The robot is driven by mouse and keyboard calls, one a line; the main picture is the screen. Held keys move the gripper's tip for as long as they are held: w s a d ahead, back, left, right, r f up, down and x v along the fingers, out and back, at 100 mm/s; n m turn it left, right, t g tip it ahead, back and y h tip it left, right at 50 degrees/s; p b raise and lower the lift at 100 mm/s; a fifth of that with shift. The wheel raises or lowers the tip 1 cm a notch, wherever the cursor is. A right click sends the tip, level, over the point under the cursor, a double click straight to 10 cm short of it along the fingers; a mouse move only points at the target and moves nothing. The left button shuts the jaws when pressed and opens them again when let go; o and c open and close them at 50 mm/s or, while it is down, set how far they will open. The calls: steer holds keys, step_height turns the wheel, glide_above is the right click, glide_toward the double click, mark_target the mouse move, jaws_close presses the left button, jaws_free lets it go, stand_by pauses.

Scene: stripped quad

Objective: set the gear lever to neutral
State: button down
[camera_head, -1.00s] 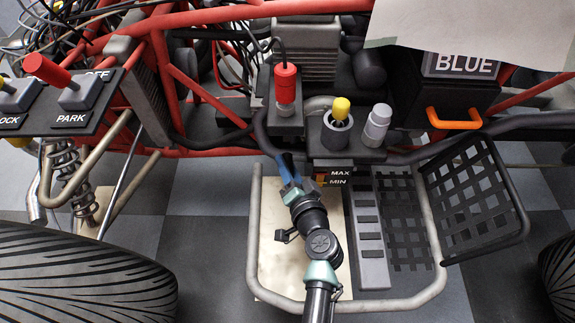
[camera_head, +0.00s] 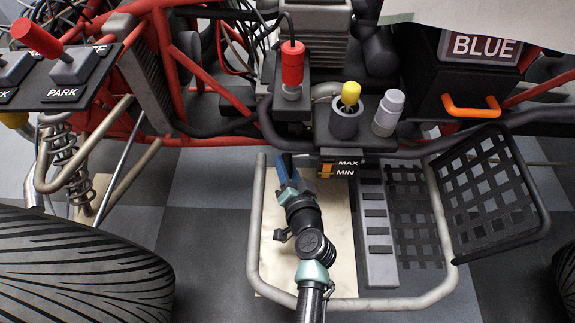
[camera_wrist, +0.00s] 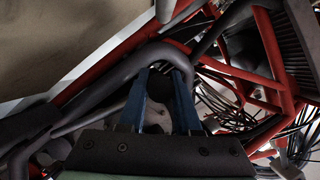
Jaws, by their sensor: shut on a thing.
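My gripper (camera_head: 283,160) has blue fingers, which reach in low beside the engine, left of the MAX/MIN gauge (camera_head: 326,169). In the wrist view the gripper (camera_wrist: 165,80) has its fingers apart, with their tips by a thick dark curved tube (camera_wrist: 125,72). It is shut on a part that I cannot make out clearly. No part is marked as the gear lever or neutral. A red-knobbed lever (camera_head: 45,42) stands tilted on a dark panel (camera_head: 25,94) at left, near the word PARK. A yellow knob (camera_head: 351,92) stands in a dark round collar right of the gripper.
A red-capped part (camera_head: 292,65) with a wire rises above the gripper. A grey cap (camera_head: 388,112) and an orange handle (camera_head: 471,105) are to the right. A footrest frame (camera_head: 255,225) surrounds the forearm. Red frame tubes (camera_head: 160,60) and a tyre (camera_head: 80,265) are at left.

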steer(key=shift+d+f, duration=0.1)
steer(key=c, duration=0.6)
jaws_free()
steer(key=p+v, duration=0.3)
steer(key=v, duration=1)
steer(key=shift+p, duration=0.35)
